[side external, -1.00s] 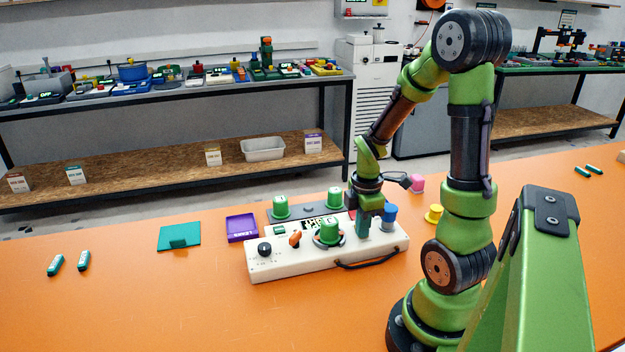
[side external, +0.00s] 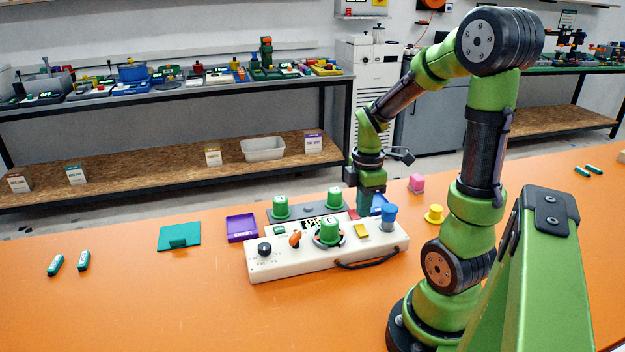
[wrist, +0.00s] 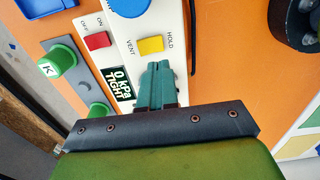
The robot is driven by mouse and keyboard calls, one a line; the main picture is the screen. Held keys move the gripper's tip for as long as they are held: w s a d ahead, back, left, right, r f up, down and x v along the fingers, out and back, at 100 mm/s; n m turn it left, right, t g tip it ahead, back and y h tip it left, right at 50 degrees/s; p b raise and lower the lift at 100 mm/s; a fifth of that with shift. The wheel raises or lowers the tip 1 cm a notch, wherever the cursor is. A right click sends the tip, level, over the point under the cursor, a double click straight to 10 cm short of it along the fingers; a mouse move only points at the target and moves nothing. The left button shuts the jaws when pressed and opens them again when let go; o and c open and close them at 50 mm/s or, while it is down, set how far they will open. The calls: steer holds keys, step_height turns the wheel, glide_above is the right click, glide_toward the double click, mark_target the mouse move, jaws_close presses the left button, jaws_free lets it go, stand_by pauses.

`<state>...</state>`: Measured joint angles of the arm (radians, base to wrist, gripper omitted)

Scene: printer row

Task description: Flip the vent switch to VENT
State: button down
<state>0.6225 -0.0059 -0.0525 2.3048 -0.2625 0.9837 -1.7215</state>
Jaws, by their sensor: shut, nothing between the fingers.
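The yellow vent switch (side external: 361,230) sits on the cream panel (side external: 290,263), left of the blue knob (side external: 389,213). In the wrist view the yellow switch (wrist: 150,45) lies between the printed words VENT and HOLD; I cannot tell which way it is tipped. The display (wrist: 121,83) reads "0 kPa TIGHT". My gripper (side external: 368,212) is shut and empty, raised behind the switch and apart from it. In the wrist view my teal fingers (wrist: 159,68) end just below the switch in the picture.
A red ON/OFF switch (wrist: 96,41) and green knobs (side external: 328,232) stand nearby. An orange knob (side external: 295,238) and black dial (side external: 264,249) are at the panel's left. A purple tray (side external: 242,238) lies left. The orange table is clear in front.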

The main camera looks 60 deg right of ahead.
step_height(320, 180, up, 9)
steer(key=s+a, duration=0.1)
stand_by(0.4)
